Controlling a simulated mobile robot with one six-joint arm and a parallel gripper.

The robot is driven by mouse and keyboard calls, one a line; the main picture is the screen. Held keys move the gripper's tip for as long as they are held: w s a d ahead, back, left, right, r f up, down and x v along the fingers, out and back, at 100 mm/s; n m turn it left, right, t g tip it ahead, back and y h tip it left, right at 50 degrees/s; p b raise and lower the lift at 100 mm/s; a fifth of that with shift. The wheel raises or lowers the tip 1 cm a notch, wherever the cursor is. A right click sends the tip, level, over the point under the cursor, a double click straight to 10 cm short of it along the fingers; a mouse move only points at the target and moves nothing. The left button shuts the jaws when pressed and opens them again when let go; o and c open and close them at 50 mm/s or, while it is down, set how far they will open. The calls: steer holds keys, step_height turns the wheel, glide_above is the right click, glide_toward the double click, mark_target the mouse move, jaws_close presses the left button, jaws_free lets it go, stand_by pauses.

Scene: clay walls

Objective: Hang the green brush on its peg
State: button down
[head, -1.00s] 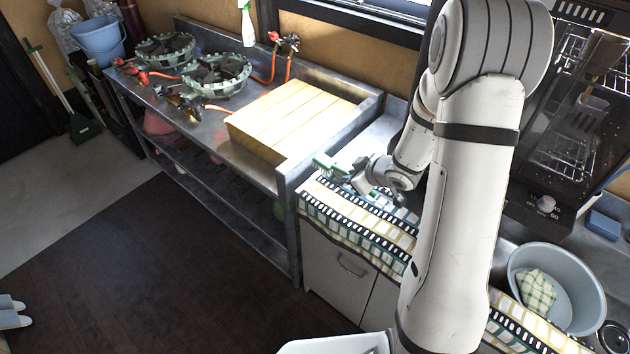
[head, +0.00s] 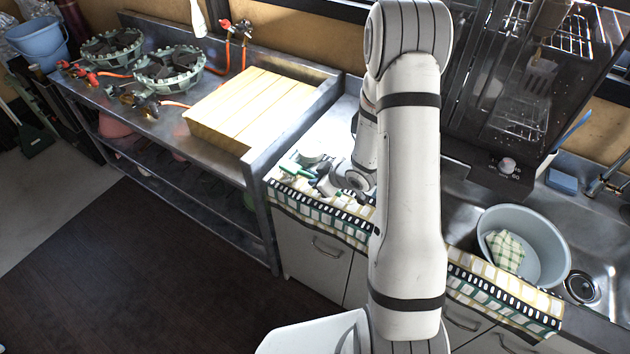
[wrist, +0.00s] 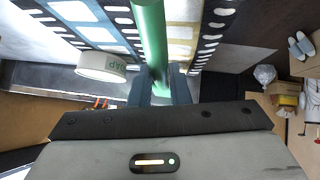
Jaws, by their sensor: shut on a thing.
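The green brush (wrist: 150,40) shows in the wrist view as a long green handle running up between the fingers of my gripper (wrist: 160,85). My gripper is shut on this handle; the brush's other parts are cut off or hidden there. In the head view my gripper (head: 312,182) is low over the patterned cloth on the counter, left of my arm, with small green parts of the brush (head: 290,168) beside it. I cannot make out the brush's peg in either view.
A white soap container (wrist: 103,67) is close beside the fingers. The wooden board (head: 262,105) and raised metal edge are left of the gripper. A grey basin (head: 545,240) stands at right, below a dark rack with a hanging spatula (head: 540,75).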

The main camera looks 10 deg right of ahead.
steer(key=shift+f, duration=0.5)
steer(key=shift+f, duration=0.2)
steer(key=c, duration=1.4)
jaws_free()
steer(key=shift+o, duration=0.2)
